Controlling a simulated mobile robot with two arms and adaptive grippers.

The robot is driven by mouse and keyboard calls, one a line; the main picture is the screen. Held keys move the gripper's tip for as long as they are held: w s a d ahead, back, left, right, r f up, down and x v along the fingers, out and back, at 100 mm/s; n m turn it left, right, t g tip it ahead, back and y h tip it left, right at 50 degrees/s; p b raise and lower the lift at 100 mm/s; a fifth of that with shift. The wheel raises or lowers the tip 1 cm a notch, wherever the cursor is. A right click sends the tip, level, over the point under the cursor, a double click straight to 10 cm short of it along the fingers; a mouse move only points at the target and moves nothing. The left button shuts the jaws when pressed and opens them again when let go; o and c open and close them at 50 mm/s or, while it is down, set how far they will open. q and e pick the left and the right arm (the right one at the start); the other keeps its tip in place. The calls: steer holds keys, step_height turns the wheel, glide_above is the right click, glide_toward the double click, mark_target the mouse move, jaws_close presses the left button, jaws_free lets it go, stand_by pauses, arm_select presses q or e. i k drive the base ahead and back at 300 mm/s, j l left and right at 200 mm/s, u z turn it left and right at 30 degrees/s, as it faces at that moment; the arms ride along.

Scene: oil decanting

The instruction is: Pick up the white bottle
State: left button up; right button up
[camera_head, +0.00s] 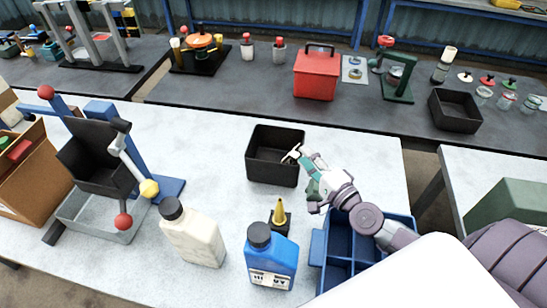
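The white bottle (193,237) is cream-white with a black cap. It stands upright on the light table at the front, left of the blue bottle (270,262). My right gripper (291,154) is over the right edge of the black bin (262,171), well up and to the right of the white bottle and apart from it. Its pale fingertips look spread, with nothing seen between them. My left gripper is out of view.
A blue divided tray (318,247) lies under my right arm. A black-and-yellow funnel piece (280,215) stands behind the blue bottle. A tilting stand with a black bucket (95,158) is left of the white bottle. The table between bottle and bin is clear.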

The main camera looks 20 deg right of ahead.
mark_target(197, 238)
steer(key=k+j, duration=0.2)
steer(key=k, duration=0.3)
steer(key=k+j, duration=0.15)
steer(key=k, duration=0.3)
steer(key=k+j, duration=0.2)
steer(key=k, duration=0.3)
